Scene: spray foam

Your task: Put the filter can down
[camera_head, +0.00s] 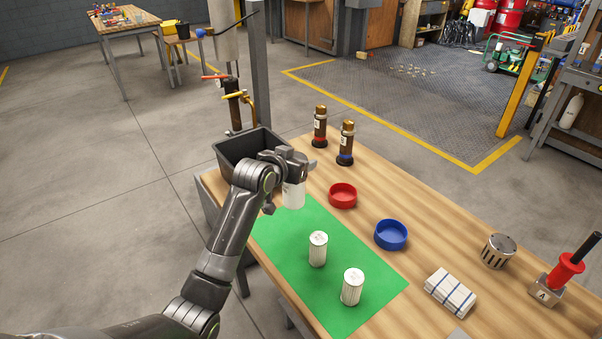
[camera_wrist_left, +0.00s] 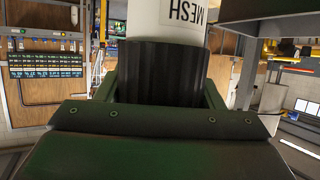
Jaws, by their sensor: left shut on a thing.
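My left gripper (camera_head: 287,165) is shut on a white can with a dark ribbed end. The can's white part (camera_head: 293,194) hangs below the jaws over the far left part of the green mat (camera_head: 280,237). Whether it touches the mat I cannot tell. In the left wrist view the dark ribbed end (camera_wrist_left: 162,72) sits between the fingers, and the white part carries a label (camera_wrist_left: 205,14) reading MESH. Two white pleated cylinders (camera_head: 318,249) and (camera_head: 352,287) stand upright on the mat. My right gripper is not in view.
A dark bin (camera_head: 226,150) is just behind and left of the gripper. A red ring dish (camera_head: 342,195), a blue ring dish (camera_head: 391,235) and two brown bottles (camera_head: 320,127) and (camera_head: 346,143) stand on the wooden table. A folded cloth (camera_head: 450,292) lies right of the mat.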

